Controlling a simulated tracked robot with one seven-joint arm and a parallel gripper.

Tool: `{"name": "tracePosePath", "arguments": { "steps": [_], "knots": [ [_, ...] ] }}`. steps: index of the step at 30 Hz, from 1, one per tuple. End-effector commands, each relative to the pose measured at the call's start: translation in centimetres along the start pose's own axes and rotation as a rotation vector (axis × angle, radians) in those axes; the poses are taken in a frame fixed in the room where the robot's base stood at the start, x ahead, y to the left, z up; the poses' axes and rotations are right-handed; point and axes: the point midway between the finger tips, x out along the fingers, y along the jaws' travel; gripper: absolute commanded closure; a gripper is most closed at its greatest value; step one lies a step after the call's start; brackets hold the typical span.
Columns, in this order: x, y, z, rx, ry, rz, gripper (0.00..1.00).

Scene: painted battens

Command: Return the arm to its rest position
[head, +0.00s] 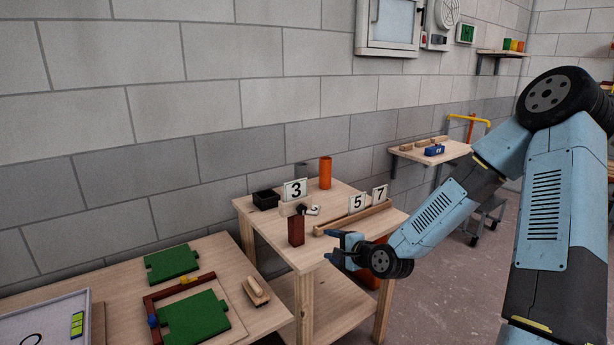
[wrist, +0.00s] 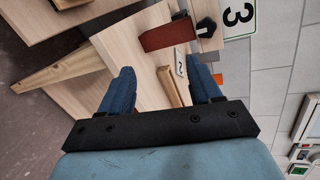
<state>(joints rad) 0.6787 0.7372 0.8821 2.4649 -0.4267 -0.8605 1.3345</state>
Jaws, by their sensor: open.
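My gripper (head: 341,248) is at the end of my blue arm, in front of the right part of the small wooden table (head: 263,225) in the head view. In the wrist view my gripper (wrist: 163,92) shows two blue fingers spread apart with nothing between them. Beyond the fingers lie the table top and a dark red block (wrist: 167,37). In the head view the red block (head: 296,231) stands upright on the table, left of my gripper and apart from it. My arm is stretched out from the right side of the picture.
A wooden rail with number cards 5 (head: 357,203) and 7 (head: 380,193) lies behind my gripper. Card 3 (head: 295,190), a black tray (head: 266,199) and an orange cylinder (head: 325,172) stand further back. A lower table with green panels (head: 171,263) is at left. Open floor (head: 450,290) lies right.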

Motion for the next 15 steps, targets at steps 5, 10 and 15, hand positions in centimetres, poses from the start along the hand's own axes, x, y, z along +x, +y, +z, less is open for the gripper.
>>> {"name": "tracePosePath", "arguments": {
  "steps": [5,10,15],
  "knots": [
    [-1.2,0.7,-0.4,-0.221,0.034,0.162,0.37],
    [-3.0,0.7,-1.2,-0.410,0.067,0.307,0.37],
    [-5.3,-0.1,-2.0,-0.577,0.099,0.441,0.37]
  ]
}}
